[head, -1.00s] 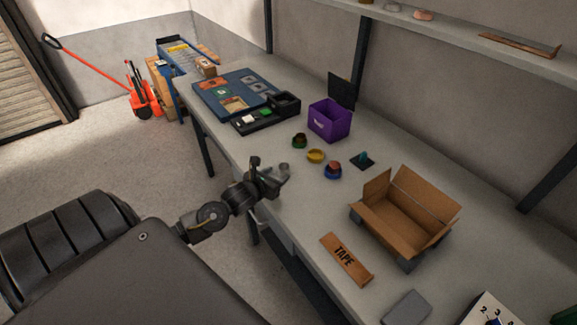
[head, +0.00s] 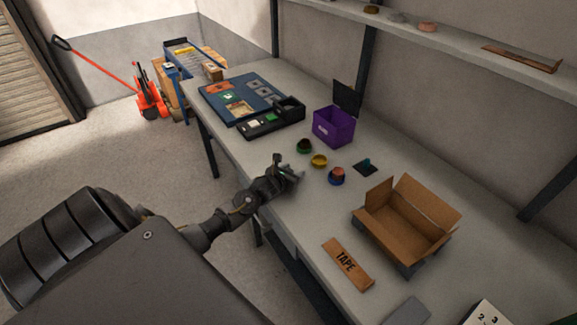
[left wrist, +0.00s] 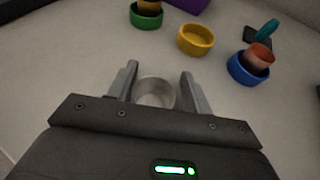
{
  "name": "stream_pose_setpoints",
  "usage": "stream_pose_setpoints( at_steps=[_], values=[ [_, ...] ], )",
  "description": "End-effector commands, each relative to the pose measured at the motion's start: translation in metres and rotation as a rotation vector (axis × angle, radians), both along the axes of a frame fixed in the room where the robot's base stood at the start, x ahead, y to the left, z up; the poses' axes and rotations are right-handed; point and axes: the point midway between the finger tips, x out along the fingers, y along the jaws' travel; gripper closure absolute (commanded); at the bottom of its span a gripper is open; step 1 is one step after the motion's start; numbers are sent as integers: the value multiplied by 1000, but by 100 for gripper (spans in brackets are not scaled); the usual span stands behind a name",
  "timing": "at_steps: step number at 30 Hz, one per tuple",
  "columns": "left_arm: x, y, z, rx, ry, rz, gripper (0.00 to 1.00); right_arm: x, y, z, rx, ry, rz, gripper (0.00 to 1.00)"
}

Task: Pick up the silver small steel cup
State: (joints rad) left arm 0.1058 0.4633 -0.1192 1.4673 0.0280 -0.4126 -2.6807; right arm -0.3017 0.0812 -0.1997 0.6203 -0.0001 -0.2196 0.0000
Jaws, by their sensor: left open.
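The silver small steel cup (left wrist: 156,92) stands on the table between the two open fingers of my left gripper (left wrist: 158,84) in the left wrist view. A gap shows on the finger sides, and the cup's lower part is hidden by the gripper body. In the head view my left gripper (head: 292,174) is over the table's front edge area, and it mostly hides the cup there. My right gripper is not in view.
Beyond the gripper are a green bowl (left wrist: 145,20), a yellow bowl (left wrist: 196,40) and a blue bowl (left wrist: 246,71) with a copper-coloured piece in it.

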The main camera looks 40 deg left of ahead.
Motion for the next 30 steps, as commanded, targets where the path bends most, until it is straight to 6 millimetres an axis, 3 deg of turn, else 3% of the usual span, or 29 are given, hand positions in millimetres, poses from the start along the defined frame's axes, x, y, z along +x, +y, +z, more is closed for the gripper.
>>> stream_pose_setpoints(
  at_steps=[9,18,30],
  values=[
    [4,0,-2,0,0,-1,51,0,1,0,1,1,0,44],
    [4,0,-2,0,0,0,87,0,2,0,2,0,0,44],
    [4,1,9,2,-3,-2,87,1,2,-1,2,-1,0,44]
  ],
)
